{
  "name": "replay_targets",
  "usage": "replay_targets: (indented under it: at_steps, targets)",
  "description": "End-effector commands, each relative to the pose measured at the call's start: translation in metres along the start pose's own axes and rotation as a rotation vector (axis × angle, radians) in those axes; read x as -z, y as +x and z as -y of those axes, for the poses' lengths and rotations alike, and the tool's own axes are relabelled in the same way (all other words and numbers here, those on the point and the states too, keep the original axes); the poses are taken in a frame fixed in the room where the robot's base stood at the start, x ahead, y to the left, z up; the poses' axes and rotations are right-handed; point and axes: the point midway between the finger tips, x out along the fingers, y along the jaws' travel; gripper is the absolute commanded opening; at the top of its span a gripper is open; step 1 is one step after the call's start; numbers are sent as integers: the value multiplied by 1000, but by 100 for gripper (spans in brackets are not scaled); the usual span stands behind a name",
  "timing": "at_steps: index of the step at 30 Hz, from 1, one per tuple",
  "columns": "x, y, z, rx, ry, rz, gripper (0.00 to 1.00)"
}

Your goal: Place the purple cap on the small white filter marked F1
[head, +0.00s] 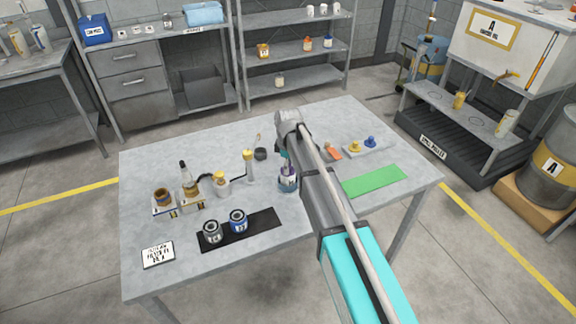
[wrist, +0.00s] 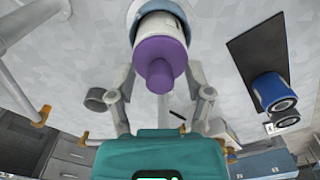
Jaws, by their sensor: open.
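The purple cap (wrist: 155,58), with a round knob facing the camera, sits against the end of a white cylinder (wrist: 160,27) in the wrist view. This looks like the small white filter, but no F1 marking is readable there. In the head view the filter (head: 288,184) stands upright on the table, partly hidden by my arm. My gripper (wrist: 158,78) is open, with one finger on each side of the cap's knob and gaps showing beside it. I cannot tell if the cap is fully seated.
A black mat (head: 269,229) with a dark can (head: 211,232) and a blue can (head: 238,221) lies front left of the filter. A small dark cup (head: 260,154) stands behind it. Bottles stand at left. A green mat (head: 385,180) lies clear at right.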

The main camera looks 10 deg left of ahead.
Motion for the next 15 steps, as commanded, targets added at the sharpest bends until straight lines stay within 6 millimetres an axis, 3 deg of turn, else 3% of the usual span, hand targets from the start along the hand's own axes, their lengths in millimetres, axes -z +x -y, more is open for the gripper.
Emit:
replay_targets:
  at_steps: [15]
  targets:
    - [0,-41,0,0,0,0,66]
